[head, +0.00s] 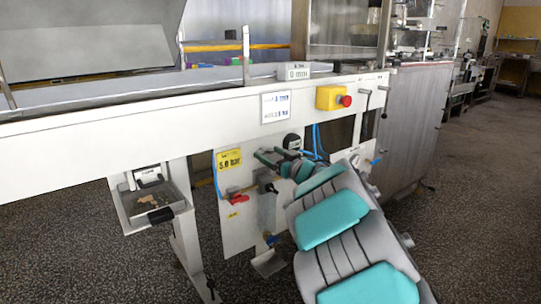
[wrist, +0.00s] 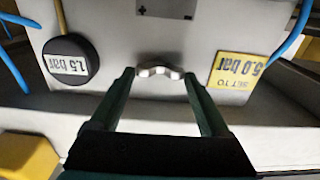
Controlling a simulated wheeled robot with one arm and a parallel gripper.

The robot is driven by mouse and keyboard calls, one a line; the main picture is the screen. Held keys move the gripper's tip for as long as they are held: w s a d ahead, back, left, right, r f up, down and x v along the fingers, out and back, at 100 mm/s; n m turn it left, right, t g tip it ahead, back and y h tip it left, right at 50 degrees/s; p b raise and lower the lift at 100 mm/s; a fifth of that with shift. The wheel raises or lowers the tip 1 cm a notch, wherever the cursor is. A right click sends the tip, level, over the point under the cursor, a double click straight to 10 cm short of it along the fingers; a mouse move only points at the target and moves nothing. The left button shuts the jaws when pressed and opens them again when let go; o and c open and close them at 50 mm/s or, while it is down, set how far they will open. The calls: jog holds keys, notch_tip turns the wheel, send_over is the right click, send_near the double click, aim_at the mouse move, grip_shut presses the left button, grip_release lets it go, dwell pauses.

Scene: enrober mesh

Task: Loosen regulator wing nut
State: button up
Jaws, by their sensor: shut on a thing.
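The regulator wing nut (wrist: 160,71) is a small silvery two-winged piece on the pale panel in the wrist view. My gripper (wrist: 159,74) is shut on it, with one dark green finger against each wing. In the head view my gripper (head: 267,156) reaches to the panel below the white beam, and the wing nut cannot be made out there. A round black gauge (wrist: 70,62) reads 1.5 bar in the wrist view, upside down.
A yellow box with a red button (head: 333,98) is on the beam above. A red-handled valve (head: 239,199) sits low on the panel. Blue hoses (wrist: 290,35) run beside the label. A tray (head: 180,208) with brown bits hangs to the left. Open floor lies in front.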

jog(key=shift+n, duration=0.4)
jog(key=n+b, duration=0.1)
jog(key=n, duration=0.3)
jog(key=shift+s+f, duration=0.1)
jog(key=shift+f, duration=0.05)
jog(key=n+b, duration=0.2)
jog(key=n, duration=0.2)
jog(key=shift+a+f, duration=0.1)
jog(key=n+b, duration=0.3)
jog(key=n, duration=0.2)
jog(key=shift+f, duration=0.15)
jog(key=shift+a+n+b, duration=0.1)
jog(key=shift+n+b, duration=1.05)
jog(key=shift+n, duration=0.85)
jog(key=o, duration=1.2)
jog(key=shift+s, duration=0.15)
